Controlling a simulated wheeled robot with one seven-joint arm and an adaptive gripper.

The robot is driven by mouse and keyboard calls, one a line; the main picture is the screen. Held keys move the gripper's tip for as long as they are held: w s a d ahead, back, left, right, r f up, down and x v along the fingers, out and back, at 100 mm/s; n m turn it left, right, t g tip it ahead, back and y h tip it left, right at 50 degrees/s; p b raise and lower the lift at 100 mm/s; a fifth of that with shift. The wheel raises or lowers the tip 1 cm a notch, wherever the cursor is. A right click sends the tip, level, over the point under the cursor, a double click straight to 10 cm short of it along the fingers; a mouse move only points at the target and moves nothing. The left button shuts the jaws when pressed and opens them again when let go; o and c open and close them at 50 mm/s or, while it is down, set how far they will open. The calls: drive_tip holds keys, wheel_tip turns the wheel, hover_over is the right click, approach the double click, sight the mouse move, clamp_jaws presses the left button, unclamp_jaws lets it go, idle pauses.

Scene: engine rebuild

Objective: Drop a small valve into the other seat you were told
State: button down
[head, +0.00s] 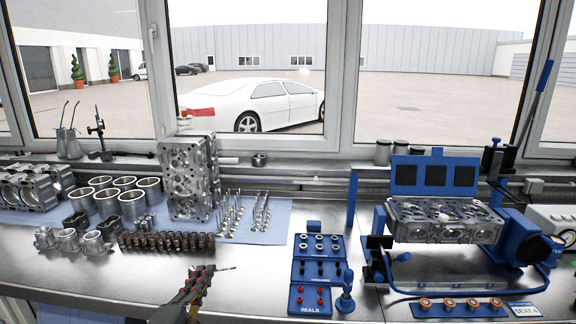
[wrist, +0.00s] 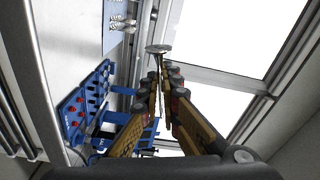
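My gripper (head: 206,270) is at the lower middle-left of the head view, above the front of the bench. In the wrist view its fingers (wrist: 162,78) are closed around the stem of a small valve (wrist: 159,48). A cylinder head (head: 420,229) lies in a blue stand (head: 379,220) at the right, well away from my gripper. Its seats are too small to tell apart clearly. A card reading "SEAT 4" (head: 524,311) lies in front of it.
Several valves (head: 230,215) stand on a blue mat (head: 276,222). A tall cylinder head (head: 188,180) stands behind. A blue stepped rack marked SEALS (head: 318,271) stands between my gripper and the stand.

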drive_tip(key=m, duration=1)
drive_tip(key=m+y+b, duration=0.1)
drive_tip(key=m, duration=0.9)
drive_tip(key=shift+g, duration=0.3)
